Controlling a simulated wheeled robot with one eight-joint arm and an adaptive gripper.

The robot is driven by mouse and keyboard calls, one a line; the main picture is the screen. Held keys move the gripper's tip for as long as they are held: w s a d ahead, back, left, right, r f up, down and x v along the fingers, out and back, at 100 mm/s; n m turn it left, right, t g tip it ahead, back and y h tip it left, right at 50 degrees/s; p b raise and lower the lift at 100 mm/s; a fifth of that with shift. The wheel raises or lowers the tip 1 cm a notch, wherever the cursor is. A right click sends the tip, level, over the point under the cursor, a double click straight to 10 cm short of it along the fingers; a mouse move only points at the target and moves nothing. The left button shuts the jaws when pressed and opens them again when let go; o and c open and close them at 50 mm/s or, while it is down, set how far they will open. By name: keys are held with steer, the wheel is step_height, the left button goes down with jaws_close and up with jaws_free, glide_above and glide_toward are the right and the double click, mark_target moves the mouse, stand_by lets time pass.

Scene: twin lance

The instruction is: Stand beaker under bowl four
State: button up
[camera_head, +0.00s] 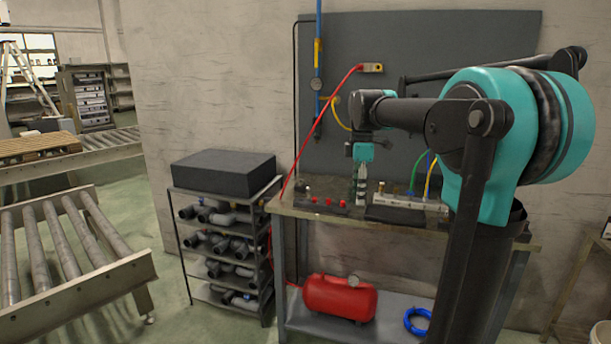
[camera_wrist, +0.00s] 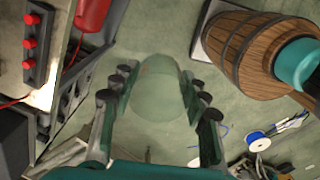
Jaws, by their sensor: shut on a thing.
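My gripper (camera_wrist: 160,86) shows from above in the wrist view, with its dark fingers on both sides of a clear, faintly green see-through beaker (camera_wrist: 156,92). It is shut on the beaker, and the floor shows through the glass. In the head view my gripper (camera_head: 360,183) hangs from the teal wrist and appears in front of the workbench (camera_head: 400,225). The beaker is too small and clear to make out there. I cannot make out any bowl in either view.
The workbench holds a strip with red buttons (camera_head: 328,202) and a white block with coloured hoses (camera_head: 410,202). A red air tank (camera_head: 340,297) sits on its lower shelf. A pipe rack (camera_head: 225,235) and roller conveyor (camera_head: 70,250) stand left. A wooden barrel (camera_wrist: 242,50) shows in the wrist view.

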steer(key=w+d+f+m, duration=0.1)
steer(key=f+m, duration=0.8)
steer(key=f, duration=0.9)
steer(key=w+d+f+m, duration=0.1)
steer(key=f+m, duration=0.8)
steer(key=f, duration=1)
steer(key=shift+w+d+f, duration=0.15)
steer(key=shift+w+d, duration=0.2)
steer(key=shift+d, duration=0.45)
